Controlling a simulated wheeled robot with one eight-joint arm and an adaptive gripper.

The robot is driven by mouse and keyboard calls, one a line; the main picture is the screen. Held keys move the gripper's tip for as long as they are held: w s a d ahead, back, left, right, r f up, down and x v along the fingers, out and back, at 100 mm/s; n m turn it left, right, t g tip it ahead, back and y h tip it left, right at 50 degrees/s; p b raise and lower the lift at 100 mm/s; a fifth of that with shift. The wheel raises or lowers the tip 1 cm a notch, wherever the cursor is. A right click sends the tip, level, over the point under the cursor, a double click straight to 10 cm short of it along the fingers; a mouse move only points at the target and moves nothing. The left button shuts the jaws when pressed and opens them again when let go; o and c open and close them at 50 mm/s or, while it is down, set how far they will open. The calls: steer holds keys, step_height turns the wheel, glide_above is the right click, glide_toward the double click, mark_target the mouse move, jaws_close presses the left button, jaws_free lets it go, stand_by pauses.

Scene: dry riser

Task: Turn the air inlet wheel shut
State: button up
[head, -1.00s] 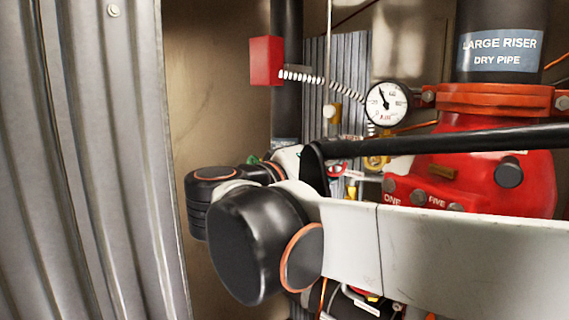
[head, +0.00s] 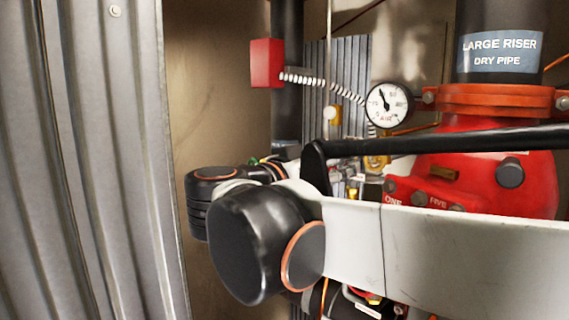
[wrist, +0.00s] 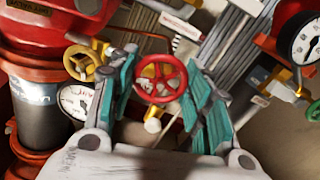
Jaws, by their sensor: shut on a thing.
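A small red handwheel (wrist: 160,87) shows in the middle of the wrist view. My gripper (wrist: 162,74) has its teal-padded fingers on both sides of the wheel and is shut on it. No label I can read names it as the air inlet wheel. A yellow handwheel (wrist: 80,63) is to the left of the gripper, apart from it. In the head view my arm hides the gripper and the red wheel.
A dial gauge (head: 389,105) and the large red riser valve (head: 485,170) are close to my arm. A red box (head: 266,62) is on a dark pipe. Corrugated metal (head: 85,160) stands at left. A green wheel (wrist: 313,112) is at the wrist view's right edge.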

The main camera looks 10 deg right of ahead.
stand_by(0.3)
steer(key=o, duration=1.1)
steer(key=shift+a, duration=0.1)
steer(key=v, duration=0.7)
steer(key=shift+s+a, duration=0.1)
steer(key=shift+s, duration=0.05)
steer(key=shift+f, duration=0.1)
